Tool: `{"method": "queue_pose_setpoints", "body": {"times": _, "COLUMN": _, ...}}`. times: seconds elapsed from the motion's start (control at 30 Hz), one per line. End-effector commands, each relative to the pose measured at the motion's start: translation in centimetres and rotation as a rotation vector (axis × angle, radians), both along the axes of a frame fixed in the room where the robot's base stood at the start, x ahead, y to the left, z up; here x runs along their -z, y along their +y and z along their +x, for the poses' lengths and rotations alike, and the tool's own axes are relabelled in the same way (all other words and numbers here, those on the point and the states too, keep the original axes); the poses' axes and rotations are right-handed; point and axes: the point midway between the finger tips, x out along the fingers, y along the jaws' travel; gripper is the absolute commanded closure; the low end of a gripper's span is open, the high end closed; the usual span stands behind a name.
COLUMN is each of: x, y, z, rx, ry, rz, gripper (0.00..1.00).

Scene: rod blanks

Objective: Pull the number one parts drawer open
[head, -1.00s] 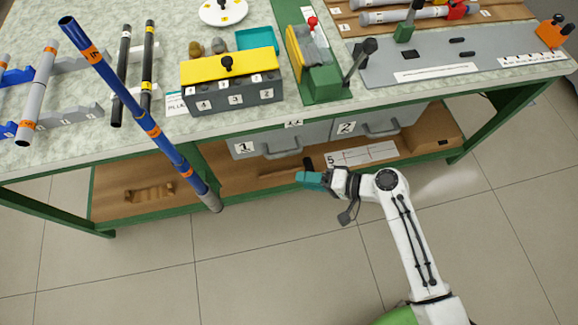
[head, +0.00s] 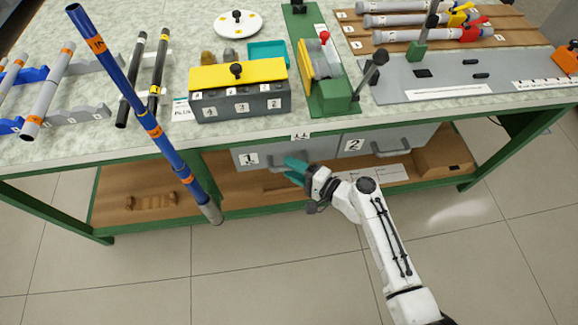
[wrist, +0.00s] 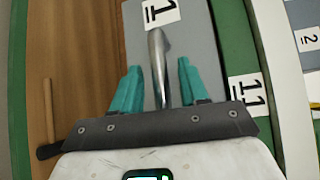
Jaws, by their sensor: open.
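The number one parts drawer (head: 268,151) is a grey front under the bench top with a white label "1", and it looks shut. In the wrist view its front (wrist: 198,38) carries the "1" label and a grey bar handle (wrist: 158,65). My gripper (head: 293,170) has teal fingers and is at the drawer's handle, hiding much of it in the head view. In the wrist view my gripper (wrist: 158,88) is open, with one finger on each side of the handle. I cannot tell whether either finger touches it.
The number two drawer (head: 390,143) with its own handle is to the right. The wooden lower shelf (head: 240,188) lies below. A blue rod (head: 150,125) stands slanted at the left front. The floor (head: 290,270) before the bench is clear.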

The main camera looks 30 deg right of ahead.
Motion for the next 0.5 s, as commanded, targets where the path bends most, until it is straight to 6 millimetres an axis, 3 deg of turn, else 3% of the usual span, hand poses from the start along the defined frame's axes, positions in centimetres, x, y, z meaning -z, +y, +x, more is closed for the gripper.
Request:
{"method": "queue_pose_setpoints", "body": {"times": 0.17, "x": 0.18, "y": 0.67, "z": 1.20, "rx": -0.001, "ry": -0.001, "rz": -0.001, "gripper": 0.56}}
{"method": "queue_pose_setpoints", "body": {"times": 0.5, "x": 0.22, "y": 0.76, "z": 1.35, "rx": -0.001, "ry": 0.000, "rz": -0.001, "gripper": 0.58}}
